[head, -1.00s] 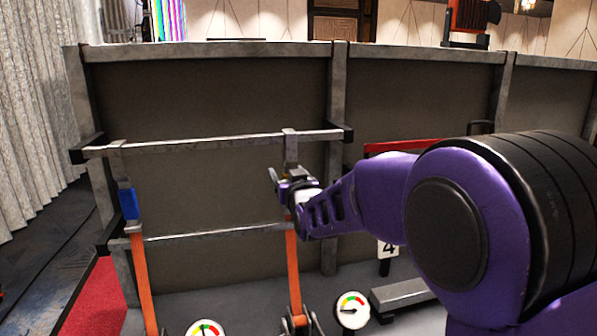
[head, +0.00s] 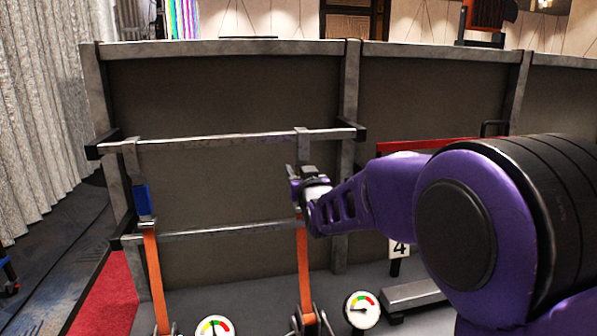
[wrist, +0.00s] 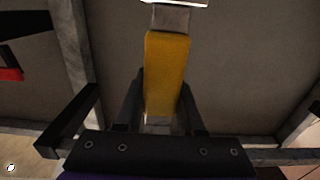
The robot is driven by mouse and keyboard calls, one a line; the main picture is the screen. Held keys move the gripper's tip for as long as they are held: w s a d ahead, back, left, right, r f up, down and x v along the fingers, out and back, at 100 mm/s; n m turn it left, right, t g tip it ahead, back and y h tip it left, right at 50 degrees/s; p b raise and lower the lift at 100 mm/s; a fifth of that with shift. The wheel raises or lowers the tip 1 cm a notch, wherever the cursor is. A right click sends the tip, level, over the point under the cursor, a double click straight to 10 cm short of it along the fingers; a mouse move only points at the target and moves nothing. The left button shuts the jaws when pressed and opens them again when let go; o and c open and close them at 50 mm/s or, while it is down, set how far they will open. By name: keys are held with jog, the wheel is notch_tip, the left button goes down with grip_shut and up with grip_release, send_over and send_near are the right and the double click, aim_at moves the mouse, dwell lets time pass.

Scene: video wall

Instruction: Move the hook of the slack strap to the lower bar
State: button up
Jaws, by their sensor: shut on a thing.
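The upper bar (head: 230,139) and the lower bar (head: 225,230) run across the left wall panel. The right orange strap (head: 304,265) rises from a ratchet at the floor to a hook (head: 302,146), whose grey top sits at the upper bar. My gripper (head: 308,180) is just below that bar, shut on the hook's yellow grip (wrist: 166,75), which shows between the fingers in the wrist view. The left orange strap (head: 154,262) runs up to a blue-gripped hook (head: 142,200), also at the upper bar. My gripper partly hides the right strap's upper end.
Two dial gauges stand by the strap bases, a left one (head: 214,328) and a right one (head: 362,310); the right needle points left. A number 4 sign (head: 399,248) and a grey beam (head: 412,293) are to the right. The lower bar is bare between the straps.

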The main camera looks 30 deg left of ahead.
aim_at(303, 163)
grip_shut()
jog(key=shift+r, duration=0.1)
jog(key=shift+r, duration=1.55)
jog(key=shift+s+d+f, duration=0.1)
jog(key=shift+s+d, duration=0.05)
jog(key=shift+s, duration=0.05)
jog(key=shift+b+v, duration=2.45)
jog(key=shift+v, duration=1.05)
